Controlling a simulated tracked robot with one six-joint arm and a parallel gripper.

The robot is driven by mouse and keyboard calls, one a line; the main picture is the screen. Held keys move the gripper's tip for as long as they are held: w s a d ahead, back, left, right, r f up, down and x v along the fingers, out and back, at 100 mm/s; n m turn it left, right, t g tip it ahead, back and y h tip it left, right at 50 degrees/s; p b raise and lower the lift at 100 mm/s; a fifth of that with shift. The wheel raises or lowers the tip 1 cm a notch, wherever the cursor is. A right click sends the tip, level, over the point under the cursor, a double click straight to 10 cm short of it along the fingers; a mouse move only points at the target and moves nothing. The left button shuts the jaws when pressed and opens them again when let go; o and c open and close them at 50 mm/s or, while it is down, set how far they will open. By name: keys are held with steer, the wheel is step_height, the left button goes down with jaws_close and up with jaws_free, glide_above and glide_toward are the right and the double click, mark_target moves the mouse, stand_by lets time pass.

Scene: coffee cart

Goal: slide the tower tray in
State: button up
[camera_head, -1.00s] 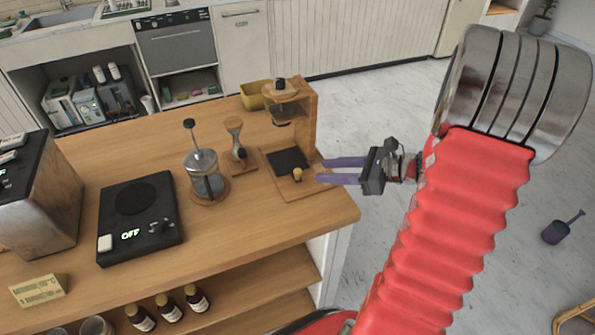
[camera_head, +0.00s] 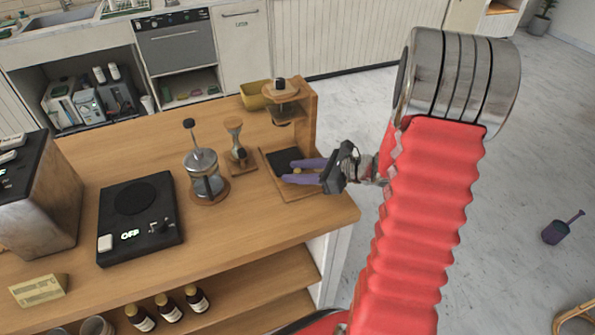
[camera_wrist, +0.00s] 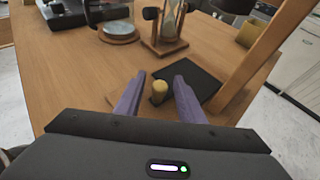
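The wooden drip tower (camera_head: 307,112) stands at the right end of the counter on a flat wooden base (camera_head: 271,183). Its black tray (camera_head: 282,158) lies flat on the base, and it also shows in the wrist view (camera_wrist: 192,78). A small yellow knob (camera_wrist: 159,91) stands at the tray's near edge. My gripper (camera_head: 302,171) is open, its two purple fingers low over the base. In the wrist view, the knob stands between the fingertips (camera_wrist: 158,86), with a gap on both sides. In the head view the fingers partly hide the knob and tray.
A yellow container (camera_head: 254,96) is behind the tower. The counter's right edge is close to the base.

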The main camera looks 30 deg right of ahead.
steer(key=shift+c, duration=0.4)
jaws_close()
